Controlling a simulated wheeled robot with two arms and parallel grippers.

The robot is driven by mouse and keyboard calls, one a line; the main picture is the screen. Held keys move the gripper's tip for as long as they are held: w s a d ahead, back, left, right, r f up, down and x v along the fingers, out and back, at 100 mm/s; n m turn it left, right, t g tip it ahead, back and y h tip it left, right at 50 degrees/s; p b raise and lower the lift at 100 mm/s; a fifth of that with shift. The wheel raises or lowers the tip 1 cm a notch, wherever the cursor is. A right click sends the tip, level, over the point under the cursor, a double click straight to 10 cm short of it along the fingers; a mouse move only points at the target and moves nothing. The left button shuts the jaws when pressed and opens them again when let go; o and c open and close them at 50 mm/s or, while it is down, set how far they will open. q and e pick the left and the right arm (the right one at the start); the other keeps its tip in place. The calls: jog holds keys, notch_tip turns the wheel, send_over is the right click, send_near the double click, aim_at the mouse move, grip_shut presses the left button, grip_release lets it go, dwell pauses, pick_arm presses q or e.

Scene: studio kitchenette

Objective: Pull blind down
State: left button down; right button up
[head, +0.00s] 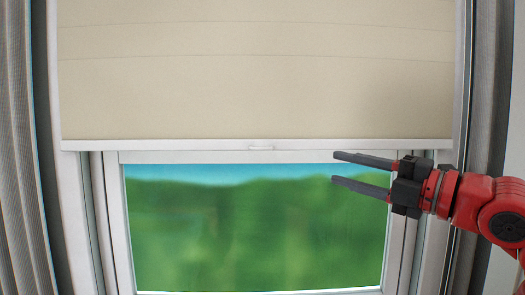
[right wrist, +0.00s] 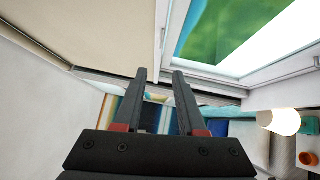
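The blind also shows at the upper left there (right wrist: 100,30). My left gripper is in neither view.
The window pane (head: 250,230) below the blind shows green hills. Grey curtains hang at the left (head: 20,150) and right (head: 488,90). The right wrist view shows a striped cloth (right wrist: 140,110), a lit lamp (right wrist: 279,122) and an orange-and-teal object (right wrist: 306,146) at lower right.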

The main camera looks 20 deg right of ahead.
aim_at(263, 150)
jog(key=p+x, duration=0.5)
jog(key=x, duration=1.1)
jog(key=shift+w+a+p, duration=0.15)
jog(key=shift+w+p, duration=0.1)
jog(key=shift+p, duration=0.05)
jog(key=shift+w+a, duration=0.15)
jog(key=shift+w, duration=0.2)
grip_shut()
